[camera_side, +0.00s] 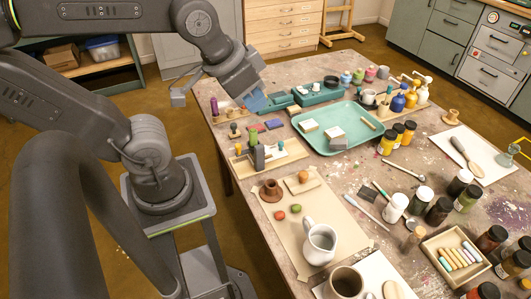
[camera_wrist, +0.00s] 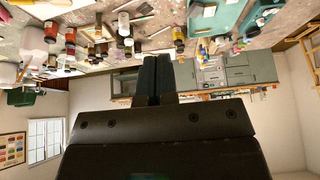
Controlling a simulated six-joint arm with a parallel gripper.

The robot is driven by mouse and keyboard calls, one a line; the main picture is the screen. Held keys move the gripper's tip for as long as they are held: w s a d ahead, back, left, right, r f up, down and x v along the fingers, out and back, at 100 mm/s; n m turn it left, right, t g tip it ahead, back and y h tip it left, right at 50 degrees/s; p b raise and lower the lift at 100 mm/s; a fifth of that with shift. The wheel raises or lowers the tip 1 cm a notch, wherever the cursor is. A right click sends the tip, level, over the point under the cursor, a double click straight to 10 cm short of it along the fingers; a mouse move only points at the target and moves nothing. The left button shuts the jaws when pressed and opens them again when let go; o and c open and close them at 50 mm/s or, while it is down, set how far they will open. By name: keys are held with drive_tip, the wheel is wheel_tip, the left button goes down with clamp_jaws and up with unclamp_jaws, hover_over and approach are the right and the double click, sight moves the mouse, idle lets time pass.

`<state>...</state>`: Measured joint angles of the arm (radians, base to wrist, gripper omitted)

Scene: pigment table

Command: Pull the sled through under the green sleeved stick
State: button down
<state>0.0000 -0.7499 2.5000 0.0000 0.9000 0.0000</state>
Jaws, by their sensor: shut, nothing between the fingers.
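My gripper (camera_side: 257,103) is above the far left part of the table in the side view. Its dark blue fingers are together with nothing between them; they also show shut in the wrist view (camera_wrist: 156,65). Below it and nearer the camera, a pale wooden board (camera_side: 292,151) carries a dark grey upright piece (camera_side: 259,157) and small pegs, one with a teal-green top (camera_side: 280,145). A short green piece (camera_side: 253,136) stands just behind this board. I cannot tell for certain which of these is the sled or the green sleeved stick. My gripper touches none of them.
A teal tray (camera_side: 345,148) with blocks lies right of the board. A purple-topped peg (camera_side: 214,105) stands at the table's left edge. The air around my gripper looks clear.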

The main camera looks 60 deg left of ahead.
drive_tip(key=c, duration=1.6)
unclamp_jaws()
drive_tip(key=shift+w+a+r, duration=0.1)
drive_tip(key=shift+w, duration=0.1)
drive_tip(key=shift+c, duration=0.2)
drive_tip(key=o, duration=0.6)
drive_tip(key=w+a+n+g, duration=0.1)
drive_tip(key=w, duration=0.1)
drive_tip(key=w+a+n+g, duration=0.1)
drive_tip(key=w, duration=0.2)
drive_tip(key=w+a+g, duration=0.1)
drive_tip(key=w+a, duration=0.1)
drive_tip(key=shift+w+a+f+n, duration=0.1)
drive_tip(key=shift+w+f+n, duration=0.1)
drive_tip(key=shift+w+n, duration=0.2)
drive_tip(key=n+g+h, duration=0.2)
drive_tip(key=n+g, duration=0.2)
drive_tip(key=n, duration=0.1)
hover_over(281, 142)
drive_tip(key=w, duration=0.3)
drive_tip(key=w+a+x, duration=0.1)
drive_tip(key=a+x, duration=0.1)
drive_tip(key=x, duration=0.8)
drive_tip(key=w+a+f+n+g+h, duration=0.15)
drive_tip(key=a+f, duration=0.25)
drive_tip(key=f, duration=0.4)
drive_tip(key=x, duration=1.3)
drive_tip(key=shift+s+f, duration=0.2)
drive_tip(key=shift+s, duration=0.15)
drive_tip(key=shift+c, duration=0.3)
